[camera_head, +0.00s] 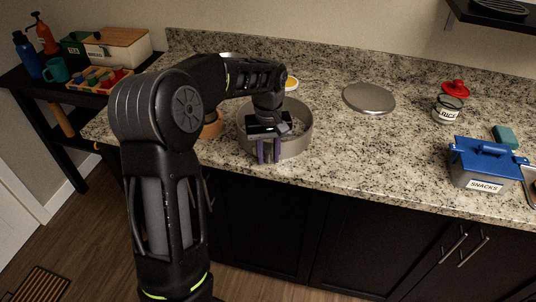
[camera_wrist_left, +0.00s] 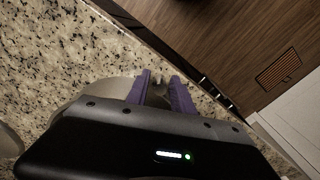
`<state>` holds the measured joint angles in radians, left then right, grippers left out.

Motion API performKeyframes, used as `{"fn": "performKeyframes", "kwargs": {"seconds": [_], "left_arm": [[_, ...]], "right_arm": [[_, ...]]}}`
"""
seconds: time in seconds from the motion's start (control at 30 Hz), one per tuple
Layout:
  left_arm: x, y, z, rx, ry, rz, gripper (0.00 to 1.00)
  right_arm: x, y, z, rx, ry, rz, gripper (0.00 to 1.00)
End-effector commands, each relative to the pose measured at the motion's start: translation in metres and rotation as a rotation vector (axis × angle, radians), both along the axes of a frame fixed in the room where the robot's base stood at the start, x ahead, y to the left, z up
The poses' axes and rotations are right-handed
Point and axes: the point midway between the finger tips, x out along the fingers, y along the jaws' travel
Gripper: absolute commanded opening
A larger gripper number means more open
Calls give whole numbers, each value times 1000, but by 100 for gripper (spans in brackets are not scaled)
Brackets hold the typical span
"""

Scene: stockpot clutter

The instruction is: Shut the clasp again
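A round grey metal pan (camera_head: 301,143) stands near the counter's front edge in the head view. My left gripper (camera_head: 268,156) reaches down at its front side, its two purple fingers pointing down beside the wall. In the left wrist view the fingers of my left gripper (camera_wrist_left: 161,76) stand apart, with a small grey metal piece (camera_wrist_left: 158,89), seemingly the clasp, between them. I cannot tell whether they touch it, or whether the clasp is open or shut. The pan's wall (camera_wrist_left: 92,101) shows behind the fingers there. My right gripper is not in view.
A flat grey disc (camera_head: 369,98) lies on the granite counter (camera_head: 360,150). To the right are a rice jar (camera_head: 447,109), a red lid (camera_head: 455,89), a blue-lidded snacks box (camera_head: 484,165) and a teal sponge (camera_head: 505,136). An orange-brown item (camera_head: 212,127) sits left of the pan.

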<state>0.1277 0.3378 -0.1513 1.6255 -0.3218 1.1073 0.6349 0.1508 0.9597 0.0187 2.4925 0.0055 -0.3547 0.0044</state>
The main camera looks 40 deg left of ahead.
Motion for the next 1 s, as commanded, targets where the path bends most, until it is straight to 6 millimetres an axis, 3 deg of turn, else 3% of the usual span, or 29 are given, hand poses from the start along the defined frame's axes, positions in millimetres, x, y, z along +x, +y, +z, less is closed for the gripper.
{"fn": "performKeyframes", "kwargs": {"seconds": [0.1, 0.47, 0.83, 1.0], "left_arm": [[0, 0, 0, 0, 0, -1, 38], [1, 0, 6, 1, -2, -1, 38], [1, 0, 61, 1, -4, -2, 38], [0, 0, 76, 1, -1, -1, 38]], "right_arm": [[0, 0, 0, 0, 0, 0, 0], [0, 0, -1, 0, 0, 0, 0], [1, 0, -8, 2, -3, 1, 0], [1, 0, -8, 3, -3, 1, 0]]}}
